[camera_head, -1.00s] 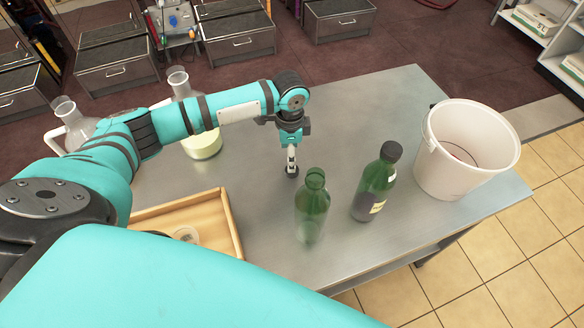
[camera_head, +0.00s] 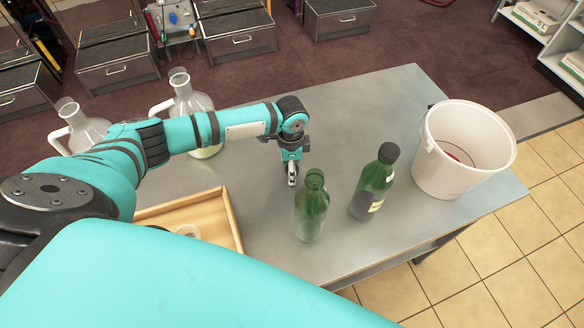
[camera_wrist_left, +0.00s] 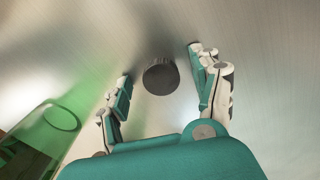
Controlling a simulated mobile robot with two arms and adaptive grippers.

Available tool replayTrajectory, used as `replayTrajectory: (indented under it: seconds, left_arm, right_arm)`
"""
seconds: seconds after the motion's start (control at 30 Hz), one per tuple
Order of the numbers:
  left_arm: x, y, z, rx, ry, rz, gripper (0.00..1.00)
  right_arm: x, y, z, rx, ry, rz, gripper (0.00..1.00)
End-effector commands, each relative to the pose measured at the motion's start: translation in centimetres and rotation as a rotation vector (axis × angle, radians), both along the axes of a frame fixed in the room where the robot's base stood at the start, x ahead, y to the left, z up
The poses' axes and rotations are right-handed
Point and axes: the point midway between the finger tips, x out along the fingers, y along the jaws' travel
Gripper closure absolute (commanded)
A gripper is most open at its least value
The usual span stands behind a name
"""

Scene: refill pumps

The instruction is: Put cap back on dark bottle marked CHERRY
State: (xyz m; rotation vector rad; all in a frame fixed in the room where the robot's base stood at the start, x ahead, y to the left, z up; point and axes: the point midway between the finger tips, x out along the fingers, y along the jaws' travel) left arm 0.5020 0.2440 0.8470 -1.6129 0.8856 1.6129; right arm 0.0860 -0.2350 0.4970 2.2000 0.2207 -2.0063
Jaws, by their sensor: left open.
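A dark round cap (camera_wrist_left: 160,76) lies on the metal table in the left wrist view, between the fingers of my left gripper (camera_wrist_left: 161,68). The fingers are open and apart from it on both sides. In the head view my left gripper (camera_head: 292,180) points down over the table and hides the cap. An uncapped green bottle (camera_head: 311,214) stands upright just to the right; its side also shows in the left wrist view (camera_wrist_left: 36,150). A darker green bottle (camera_head: 371,187) with a black cap on stands further right. No label is readable. My right gripper is out of view.
A white bucket (camera_head: 440,165) with something red inside stands on the right of the table (camera_head: 400,95). A wooden tray (camera_head: 232,222) is at the left, and glass jugs (camera_head: 188,98) stand behind my arm. The table's back middle is clear.

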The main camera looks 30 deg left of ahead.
Motion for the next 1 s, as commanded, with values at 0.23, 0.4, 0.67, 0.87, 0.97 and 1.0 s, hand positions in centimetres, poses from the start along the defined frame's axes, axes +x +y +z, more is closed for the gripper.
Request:
replayTrajectory:
  seconds: [0.23, 0.4, 0.67, 0.87, 0.97, 1.0]
  left_arm:
    - [0.0, 0.0, 0.0, 0.0, 0.0, 0.0, 0.43]
    - [0.0, 0.0, 0.1, 0.0, 0.0, 0.0, 0.65]
    - [0.0, 0.0, 0.1, 0.001, 0.001, 0.0, 0.73]
    - [0.1, 0.0, 0.6, 0.001, -0.001, 0.0, 0.73]
    - [0.1, 0.1, 2.1, 0.001, -0.003, 0.0, 0.73]
    - [0.1, 0.1, 2.8, 0.0, -0.005, -0.002, 0.73]
  right_arm:
    - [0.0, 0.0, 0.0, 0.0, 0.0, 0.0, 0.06]
    - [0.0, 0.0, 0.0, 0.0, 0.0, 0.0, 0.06]
    - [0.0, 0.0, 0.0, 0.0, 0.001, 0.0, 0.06]
    - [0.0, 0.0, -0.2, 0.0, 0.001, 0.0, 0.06]
    - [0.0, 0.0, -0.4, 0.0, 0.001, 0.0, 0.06]
    - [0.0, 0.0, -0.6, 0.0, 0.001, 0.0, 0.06]
